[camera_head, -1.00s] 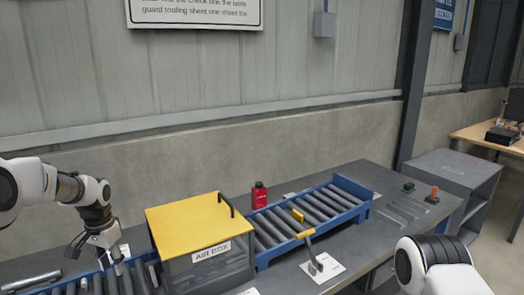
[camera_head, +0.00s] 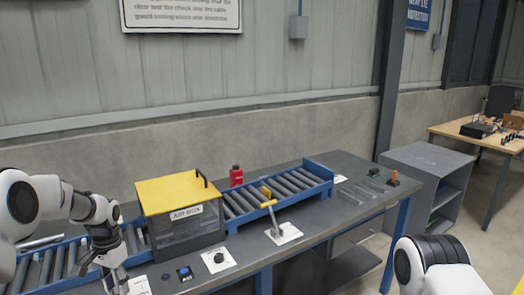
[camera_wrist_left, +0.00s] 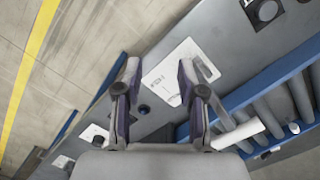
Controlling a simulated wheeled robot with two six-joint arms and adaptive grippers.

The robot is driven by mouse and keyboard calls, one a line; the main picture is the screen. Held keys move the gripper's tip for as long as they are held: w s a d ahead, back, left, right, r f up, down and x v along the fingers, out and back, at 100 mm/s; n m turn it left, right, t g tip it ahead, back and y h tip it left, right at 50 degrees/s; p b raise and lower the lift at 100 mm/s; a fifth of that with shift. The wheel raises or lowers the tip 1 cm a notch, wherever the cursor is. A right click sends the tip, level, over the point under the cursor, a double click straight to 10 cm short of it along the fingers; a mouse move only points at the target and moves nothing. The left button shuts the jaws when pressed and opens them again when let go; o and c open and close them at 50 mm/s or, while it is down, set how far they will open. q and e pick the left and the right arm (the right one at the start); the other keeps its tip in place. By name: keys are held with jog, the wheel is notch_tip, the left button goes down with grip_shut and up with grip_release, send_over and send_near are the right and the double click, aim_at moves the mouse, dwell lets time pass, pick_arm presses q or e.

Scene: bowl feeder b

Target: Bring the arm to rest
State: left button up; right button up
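My left gripper (camera_head: 117,284) hangs over the front of the grey table, beside the left roller conveyor (camera_head: 40,270). In the left wrist view its two fingers (camera_wrist_left: 159,75) stand apart with nothing between them. A white card (camera_wrist_left: 178,72) lies on the table below the fingers, and the conveyor's blue rail (camera_wrist_left: 268,88) runs to the right. My right arm shows only as a white and black link (camera_head: 440,265) at the lower right. The right gripper is outside the views.
A yellow-lidded air box (camera_head: 178,193) stands between the conveyors. A red bottle (camera_head: 236,175) stands behind the right roller conveyor (camera_head: 322,170). A lever (camera_head: 272,215), knob plate (camera_head: 218,259) and blue-faced switch (camera_head: 184,273) line the front. A grey cabinet (camera_head: 425,158) stands right.

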pick_arm(q)
jog(key=s+d+f+g, duration=0.2)
jog(key=s+d+f, duration=0.2)
jog(key=s+f, duration=0.65)
jog(key=s+d+f+g, duration=0.2)
jog(key=s+d+f, duration=0.3)
jog(key=s+f, duration=0.6)
jog(key=s+d+n+t, duration=0.3)
jog(key=s+t, duration=0.2)
jog(key=s, duration=0.9)
jog(key=shift+s+d+f+n, duration=0.2)
jog(key=shift+f+n, duration=0.05)
jog(key=shift+n, duration=0.05)
